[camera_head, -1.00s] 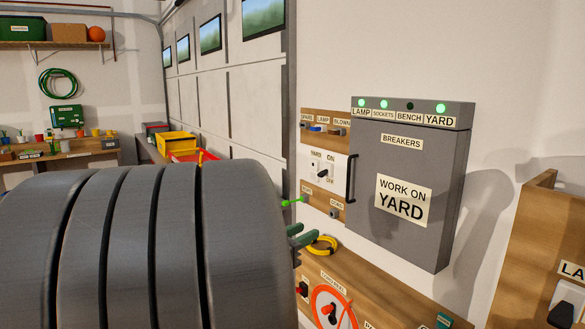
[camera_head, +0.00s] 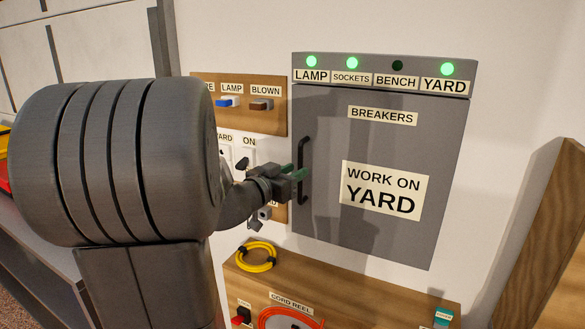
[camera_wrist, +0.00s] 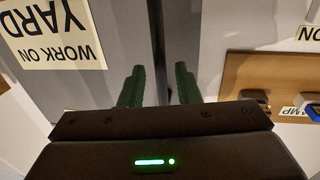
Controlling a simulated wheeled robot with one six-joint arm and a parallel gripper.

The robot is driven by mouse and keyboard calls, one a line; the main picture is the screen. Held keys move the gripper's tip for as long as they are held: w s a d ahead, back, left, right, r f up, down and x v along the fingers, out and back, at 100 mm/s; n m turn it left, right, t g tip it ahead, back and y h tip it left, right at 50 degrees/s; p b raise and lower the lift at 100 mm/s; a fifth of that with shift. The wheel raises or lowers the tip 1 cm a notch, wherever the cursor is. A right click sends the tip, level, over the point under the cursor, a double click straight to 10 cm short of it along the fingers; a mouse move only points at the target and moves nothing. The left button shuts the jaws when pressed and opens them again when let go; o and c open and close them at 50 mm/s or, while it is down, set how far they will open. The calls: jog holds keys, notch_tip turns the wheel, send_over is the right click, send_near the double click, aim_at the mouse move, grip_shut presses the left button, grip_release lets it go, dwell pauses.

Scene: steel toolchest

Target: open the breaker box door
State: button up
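The grey breaker box door (camera_head: 390,135) is shut, with a "WORK ON YARD" label on it. Its black upright bar handle (camera_head: 301,142) is at the door's left edge. My gripper (camera_head: 296,172) is at the lower half of the handle, with its green fingers pointing at the door. In the wrist view, which is upside down, my gripper (camera_wrist: 159,80) is open. A dark upright bar that looks like the handle (camera_wrist: 156,45) lies between the fingers, with a gap visible on each side.
Above the door, the LAMP, SOCKETS and YARD lights (camera_head: 446,69) are green and the BENCH light (camera_head: 397,65) is dark. A wooden switch board (camera_head: 240,103) is left of the box. A yellow cable coil (camera_head: 256,257) is below. A wooden panel (camera_head: 535,240) stands at right.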

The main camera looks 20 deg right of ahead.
aim_at(299, 168)
jog(key=x, duration=0.2)
jog(key=shift+w+d, duration=0.25)
jog(key=shift+d, duration=0.35)
jog(key=shift+w, duration=0.1)
jog(key=shift+c, duration=0.2)
grip_shut()
jog(key=shift+a, duration=0.1)
